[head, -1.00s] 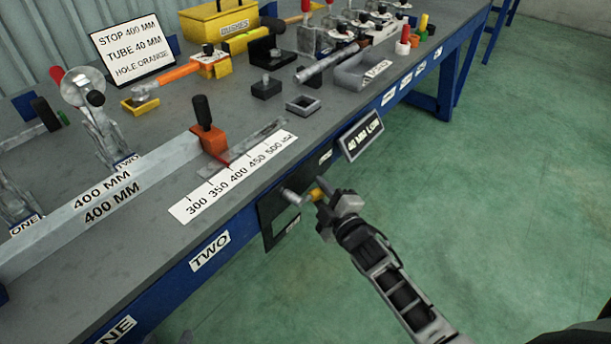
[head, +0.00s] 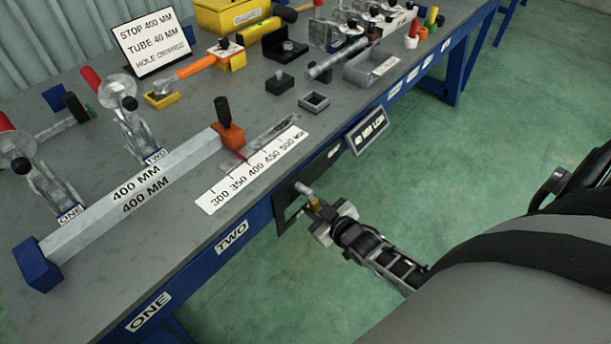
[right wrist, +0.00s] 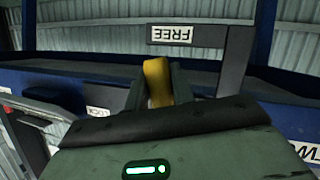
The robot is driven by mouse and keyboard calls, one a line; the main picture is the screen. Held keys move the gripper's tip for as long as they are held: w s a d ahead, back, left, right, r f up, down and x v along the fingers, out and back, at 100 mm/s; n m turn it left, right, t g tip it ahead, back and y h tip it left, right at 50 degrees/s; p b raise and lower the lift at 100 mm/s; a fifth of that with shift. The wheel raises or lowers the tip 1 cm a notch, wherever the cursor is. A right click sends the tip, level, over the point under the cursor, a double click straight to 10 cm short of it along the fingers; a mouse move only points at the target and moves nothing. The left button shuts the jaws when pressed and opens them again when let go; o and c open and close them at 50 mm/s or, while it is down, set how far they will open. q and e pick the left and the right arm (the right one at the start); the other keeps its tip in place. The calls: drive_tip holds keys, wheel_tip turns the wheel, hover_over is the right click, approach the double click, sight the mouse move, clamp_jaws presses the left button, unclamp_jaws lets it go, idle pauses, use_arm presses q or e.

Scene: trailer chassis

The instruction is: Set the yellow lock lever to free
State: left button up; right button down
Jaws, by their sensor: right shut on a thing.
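The yellow lock lever (head: 315,204) is at the table's front side, by a dark plate (head: 287,214) and a grey metal pin (head: 303,188). My right gripper (head: 321,211) is shut on the lever. In the right wrist view the yellow lever (right wrist: 158,82) stands between the fingers, its lower part hidden by the gripper body. A smaller label (right wrist: 97,112) sits lower left, hard to read. Which mark the lever points at cannot be told. My left gripper is not in view.
The blue-edged workbench (head: 150,300) carries a long 400 MM tube (head: 150,185), clamps, an orange stop (head: 229,134) and a scale strip (head: 255,170). A tilted sign (head: 367,132) hangs on the front edge near my right gripper. The green floor beside is clear.

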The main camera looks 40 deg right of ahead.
drive_tip(key=shift+s+a+m+y, duration=0.15)
drive_tip(key=shift+a+m+y, duration=0.15)
drive_tip(key=shift+a+m, duration=0.1)
drive_tip(key=shift+f, duration=0.1)
drive_tip(key=c, duration=1.2)
unclamp_jaws()
drive_tip(key=v, duration=0.5)
drive_tip(key=p+v, duration=0.1)
drive_tip(key=v, duration=0.4)
drive_tip(key=p+v, duration=0.1)
drive_tip(key=v, duration=0.5)
drive_tip(key=shift+a+r, duration=0.1)
drive_tip(key=shift+r, duration=0.15)
drive_tip(key=shift+a, duration=0.1)
